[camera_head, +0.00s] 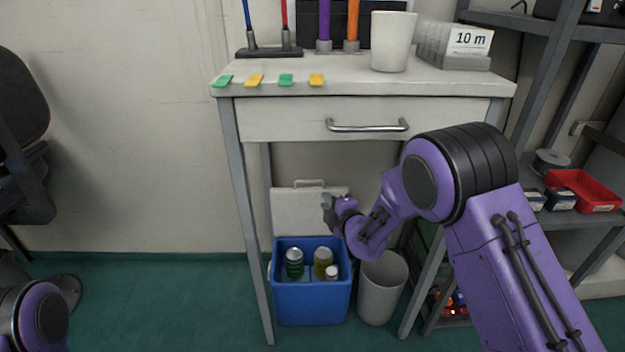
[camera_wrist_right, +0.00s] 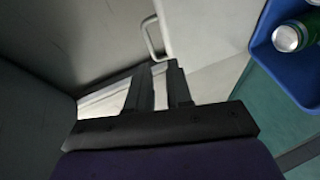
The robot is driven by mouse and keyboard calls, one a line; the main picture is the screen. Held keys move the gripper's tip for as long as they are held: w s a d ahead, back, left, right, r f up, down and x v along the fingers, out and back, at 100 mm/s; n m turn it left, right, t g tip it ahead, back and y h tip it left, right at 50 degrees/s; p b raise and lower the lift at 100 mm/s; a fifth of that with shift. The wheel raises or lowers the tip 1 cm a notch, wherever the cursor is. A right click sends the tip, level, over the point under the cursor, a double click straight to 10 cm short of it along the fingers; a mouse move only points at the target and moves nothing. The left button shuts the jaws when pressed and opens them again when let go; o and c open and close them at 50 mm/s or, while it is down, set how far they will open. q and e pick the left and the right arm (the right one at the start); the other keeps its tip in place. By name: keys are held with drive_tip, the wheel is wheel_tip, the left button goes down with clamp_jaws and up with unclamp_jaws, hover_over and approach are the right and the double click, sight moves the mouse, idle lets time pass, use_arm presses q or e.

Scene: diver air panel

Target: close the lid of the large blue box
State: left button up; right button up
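The large blue box (camera_head: 312,303) stands on the floor under the table, with several bottles and cans inside. Its white lid (camera_head: 290,215) stands raised behind the box, with a handle (camera_head: 309,183) on its top edge. My right gripper (camera_head: 326,207) is in front of the lid's right part, above the box. In the right wrist view, the fingers of the right gripper (camera_wrist_right: 158,65) are apart with nothing between them, below the lid's handle (camera_wrist_right: 151,38). The lid (camera_wrist_right: 205,28) and a corner of the blue box (camera_wrist_right: 262,45) show to the right. My left gripper is out of view.
A grey bin (camera_head: 382,290) stands just right of the box. The table (camera_head: 365,88) with its drawer handle (camera_head: 367,126) is above, and its legs flank the box and bin. A shelf rack with a red tray (camera_head: 588,190) is at right.

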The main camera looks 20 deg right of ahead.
drive_tip(key=w+r+n, duration=0.1)
drive_tip(key=r, duration=0.1)
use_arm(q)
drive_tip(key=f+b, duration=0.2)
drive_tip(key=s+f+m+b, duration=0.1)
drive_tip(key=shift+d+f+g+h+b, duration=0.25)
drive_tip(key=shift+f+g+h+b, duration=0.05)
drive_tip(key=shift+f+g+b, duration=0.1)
use_arm(e)
hover_over(311, 198)
wheel_tip(311, 198, down, 3)
drive_tip(key=shift+r, duration=0.2)
clamp_jaws()
idle(0.5)
